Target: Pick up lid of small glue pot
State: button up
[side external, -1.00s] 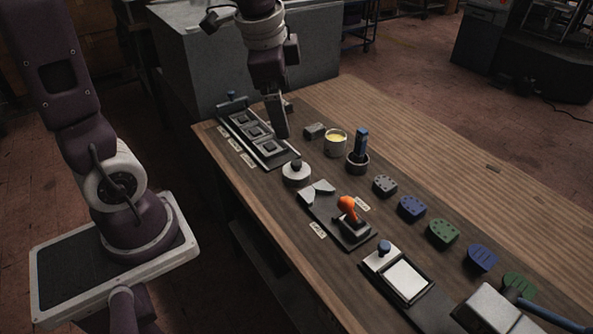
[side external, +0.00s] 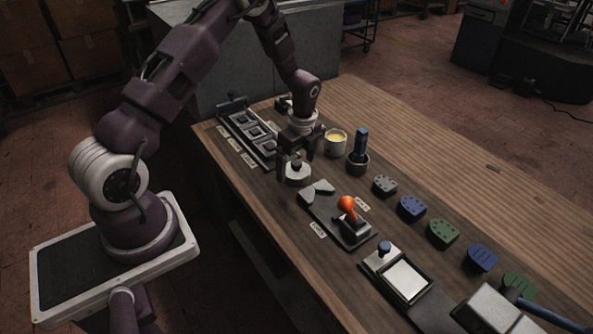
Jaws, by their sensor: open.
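The lid (side external: 298,178) is a pale, round disc with a dark knob on top. It lies on the table beside a small grey block fixture. The small glue pot (side external: 336,148) stands uncovered behind it to the right, with yellow glue showing inside. My gripper (side external: 295,165) is open and points down at the lid, with its fingers around or just above the knob. One finger shows at the left of the knob; the other is hard to make out. I cannot tell whether they touch the lid.
A dark pot with a blue-handled tool (side external: 360,150) stands right of the glue pot. A tray with three square recesses (side external: 259,148) lies to the left. A fixture with an orange knob (side external: 348,204) is in front.

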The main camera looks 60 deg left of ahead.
aim_at(297, 160)
jog(key=c, duration=1)
jog(key=shift+o, duration=0.2)
jog(key=shift+r, duration=0.1)
jog(key=shift+n, duration=0.3)
notch_tip(297, 160, up, 10)
jog(key=shift+w+f, duration=0.1)
jog(key=shift+f, duration=0.15)
jog(key=shift+w+a+r+n, duration=0.1)
jog(key=shift+w+a+n, duration=0.15)
jog(key=shift+n, duration=0.55)
jog(key=shift+w+a+f+m+t+h, duration=0.4)
jog(key=shift+w+m, duration=2.25)
jog(key=shift+m, duration=1.7)
jog(key=shift+w+a+f+m+t+h, duration=0.2)
jog(key=shift+w+a+f+m, duration=0.3)
jog(key=shift+w+m, duration=3.05)
jog(key=shift+w+a+f+m+t+h, duration=0.35)
jog(key=shift+w+m, duration=1.4)
jog(key=shift+m, duration=3.45)
